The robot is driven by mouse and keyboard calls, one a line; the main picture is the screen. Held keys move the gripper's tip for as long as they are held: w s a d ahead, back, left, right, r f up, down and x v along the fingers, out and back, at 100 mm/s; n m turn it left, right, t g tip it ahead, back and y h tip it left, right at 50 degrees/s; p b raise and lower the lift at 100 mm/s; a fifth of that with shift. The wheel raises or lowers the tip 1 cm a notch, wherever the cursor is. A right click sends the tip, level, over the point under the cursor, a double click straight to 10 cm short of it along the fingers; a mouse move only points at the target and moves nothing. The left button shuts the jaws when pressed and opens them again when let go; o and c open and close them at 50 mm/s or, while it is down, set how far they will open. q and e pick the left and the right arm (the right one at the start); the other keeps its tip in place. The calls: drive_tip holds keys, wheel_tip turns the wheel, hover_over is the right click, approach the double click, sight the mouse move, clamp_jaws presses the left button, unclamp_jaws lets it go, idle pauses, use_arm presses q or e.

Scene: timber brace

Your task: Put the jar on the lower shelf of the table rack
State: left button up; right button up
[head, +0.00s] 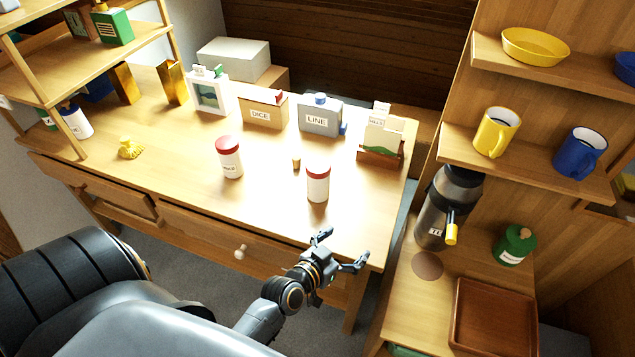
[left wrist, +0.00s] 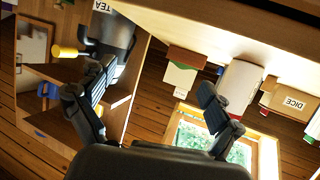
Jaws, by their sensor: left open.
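Two white jars with red lids stand upright on the wooden table (head: 190,130). One labelled jar (head: 230,160) is nearer the middle; the other jar (head: 318,185) is nearer the front right. A white jar with a red end shows upside down in the left wrist view (left wrist: 240,85). The table rack (head: 95,68) stands at the table's left end; its shelf holds a green box (head: 113,27), with room below at table level. My left gripper (head: 341,249) is open and empty, just in front of the table's front edge, apart from the jars. My right gripper is not in view.
A small cork-like piece (head: 297,162) stands between the jars. A DICE box (head: 263,108), a LINE box (head: 320,115) and a card holder (head: 381,138) line the back. A yellow object (head: 130,149) sits before the rack. A dark flask (head: 445,205) stands right.

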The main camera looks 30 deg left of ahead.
sight(318, 169)
use_arm(q)
drive_tip(key=a+y, duration=0.1)
drive_tip(key=w+a+r+n+t+y, duration=0.2)
drive_tip(key=a, duration=0.1)
drive_tip(key=shift+r, duration=0.2)
drive_tip(key=a+r+n+y, duration=0.2)
drive_tip(key=a+n+y, duration=0.2)
drive_tip(key=a+y, duration=0.3)
drive_tip(key=shift+t+h, duration=0.3)
drive_tip(key=shift+h, duration=0.1)
drive_tip(key=x, duration=0.2)
drive_tip(key=b+x, duration=0.1)
drive_tip(key=x, duration=0.4)
drive_tip(key=shift+a+f+b, duration=0.25)
drive_tip(key=shift+a+b, duration=0.05)
drive_tip(key=shift+a, duration=0.1)
drive_tip(key=shift+w+a, duration=0.25)
drive_tip(key=shift+w, duration=0.25)
drive_tip(key=b+x, duration=0.2)
drive_tip(key=x, duration=0.2)
drive_tip(key=shift+w+a, duration=0.1)
drive_tip(key=shift+w, duration=0.1)
drive_tip(key=shift+w+a, duration=0.15)
drive_tip(key=shift+w, duration=0.2)
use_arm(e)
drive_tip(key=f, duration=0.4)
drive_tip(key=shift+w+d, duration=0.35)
